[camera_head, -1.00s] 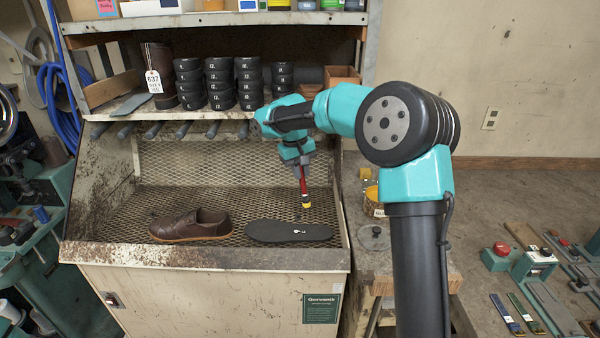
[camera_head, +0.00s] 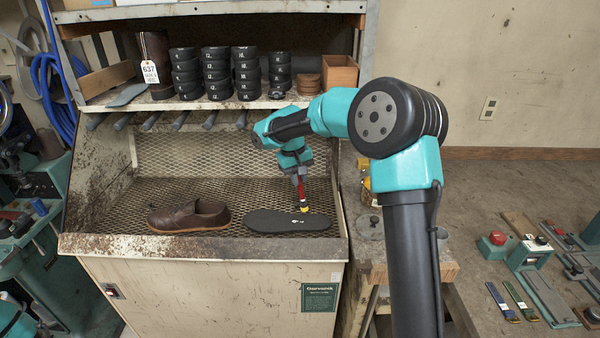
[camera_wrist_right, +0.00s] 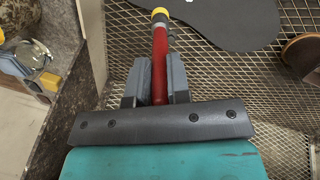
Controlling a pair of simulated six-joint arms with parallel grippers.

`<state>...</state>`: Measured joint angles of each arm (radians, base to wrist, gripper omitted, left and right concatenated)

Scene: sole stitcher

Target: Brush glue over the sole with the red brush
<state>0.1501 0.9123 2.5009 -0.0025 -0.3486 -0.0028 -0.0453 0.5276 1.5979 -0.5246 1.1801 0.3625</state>
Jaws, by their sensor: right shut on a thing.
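The dark sole (camera_head: 275,221) lies flat on the mesh floor of the booth, with a small white patch near its right end. My right gripper (camera_head: 298,176) is shut on the red brush (camera_head: 301,191), which points down over the sole's right part. In the right wrist view the red brush (camera_wrist_right: 160,60) sits between the two grey fingers (camera_wrist_right: 160,85), its yellow band at the far end near the edge of the sole (camera_wrist_right: 235,20). I cannot tell whether the bristles touch the sole. My left gripper is not in view.
A brown shoe (camera_head: 189,217) stands left of the sole on the mesh. A shelf (camera_head: 200,104) with black rolls hangs above. A side bench (camera_head: 369,262) to the right bears a jar, partly hidden by my arm, and a round lid (camera_head: 370,227).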

